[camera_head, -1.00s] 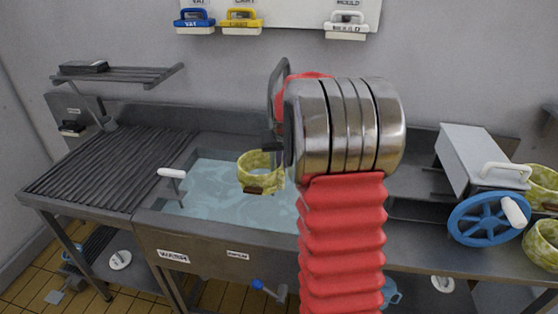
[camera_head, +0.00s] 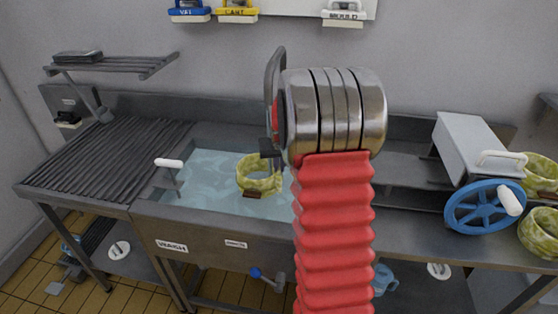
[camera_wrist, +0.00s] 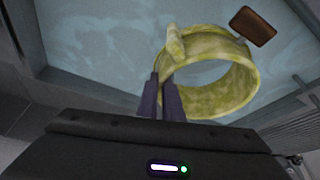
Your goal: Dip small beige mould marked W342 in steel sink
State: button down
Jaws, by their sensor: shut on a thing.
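A small ring-shaped mould (camera_head: 258,183), mottled yellow-green, is held over the water of the steel sink (camera_head: 228,217). It carries a brown tag, whose marking is too small to read. In the wrist view the mould (camera_wrist: 235,92) is gripped at its near left wall by my gripper (camera_wrist: 165,92), with its two dark fingers shut on it. The tag (camera_wrist: 252,26) sits on its far side. In the head view my arm hides the sink's right part, and the gripper shows only partly. I cannot tell whether the mould touches the water.
A slatted draining board (camera_head: 105,165) lies left of the sink. A white-handled lever (camera_head: 169,163) stands at its left edge. To the right are a blue wheel (camera_head: 478,207), a grey box (camera_head: 465,145) and more mottled moulds (camera_head: 541,232). Labelled brushes (camera_head: 343,14) hang on the wall.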

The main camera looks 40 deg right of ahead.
notch_tip(320, 180, down, 12)
dwell(1.1)
jog(key=shift+s+d, duration=0.4)
dwell(1.0)
jog(key=shift+w+a, duration=0.1)
jog(key=shift+w+a, duration=0.2)
jog(key=shift+w, duration=0.05)
jog(key=shift+w+a, duration=0.1)
dwell(0.9)
notch_tip(320, 180, up, 17)
jog(key=shift+f, duration=0.1)
jog(key=shift+r, duration=0.3)
dwell(0.6)
